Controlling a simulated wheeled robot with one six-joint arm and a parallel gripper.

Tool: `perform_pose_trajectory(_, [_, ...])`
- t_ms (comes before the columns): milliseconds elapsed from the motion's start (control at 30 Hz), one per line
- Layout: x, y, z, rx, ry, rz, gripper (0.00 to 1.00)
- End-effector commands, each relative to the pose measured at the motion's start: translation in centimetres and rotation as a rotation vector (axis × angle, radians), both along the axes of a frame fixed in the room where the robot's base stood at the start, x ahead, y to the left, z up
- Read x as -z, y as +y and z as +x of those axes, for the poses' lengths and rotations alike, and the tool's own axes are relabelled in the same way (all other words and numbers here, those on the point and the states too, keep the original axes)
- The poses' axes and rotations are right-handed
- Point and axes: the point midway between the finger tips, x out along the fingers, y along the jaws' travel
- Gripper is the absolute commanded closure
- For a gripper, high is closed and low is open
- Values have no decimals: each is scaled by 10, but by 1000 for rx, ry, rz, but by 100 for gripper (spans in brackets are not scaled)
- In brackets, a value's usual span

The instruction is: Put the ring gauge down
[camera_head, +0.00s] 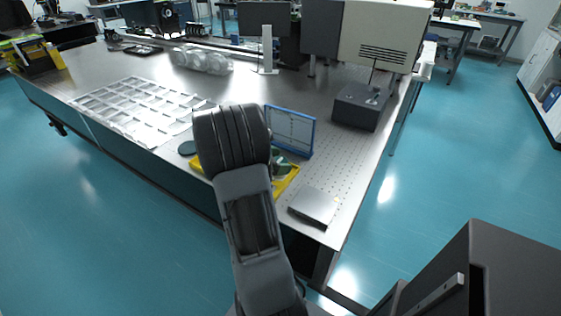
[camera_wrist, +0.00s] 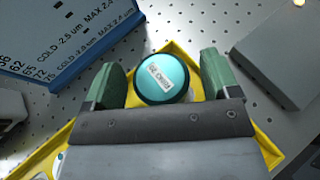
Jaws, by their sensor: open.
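A round teal piece (camera_wrist: 154,87) with a dark rim and a small white label, apparently the ring gauge, sits on the yellow tray (camera_wrist: 184,52) in the wrist view. No hole shows in it. My gripper (camera_wrist: 165,78) is open, with one green finger to the left of the piece and one to the right. Gaps show between the piece and both fingers. In the head view, my arm hides most of the yellow tray (camera_head: 288,184) near the table's front corner. My gripper (camera_head: 281,164) shows only partly there.
A blue-framed panel (camera_head: 290,130) stands just behind the tray. A flat grey box (camera_head: 314,206) lies to the right, near the table's corner. A dark green disc (camera_head: 187,148) and a white compartment grid (camera_head: 140,108) lie to the left. Bare perforated tabletop (camera_head: 345,160) lies right of the panel.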

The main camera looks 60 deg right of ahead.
Motion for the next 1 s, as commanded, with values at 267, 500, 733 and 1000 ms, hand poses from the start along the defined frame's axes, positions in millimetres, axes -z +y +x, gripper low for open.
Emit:
perform_pose_trajectory(267, [-21, 41, 28, -5, -1, -1, 18])
perform_pose_trajectory(500, [-36, 71, 49, -4, -1, 0, 18])
perform_pose_trajectory(733, [-42, 85, 58, -1, 0, 0, 18])
perform_pose_trajectory(1000, [-46, 116, 57, 33, -156, 43, 18])
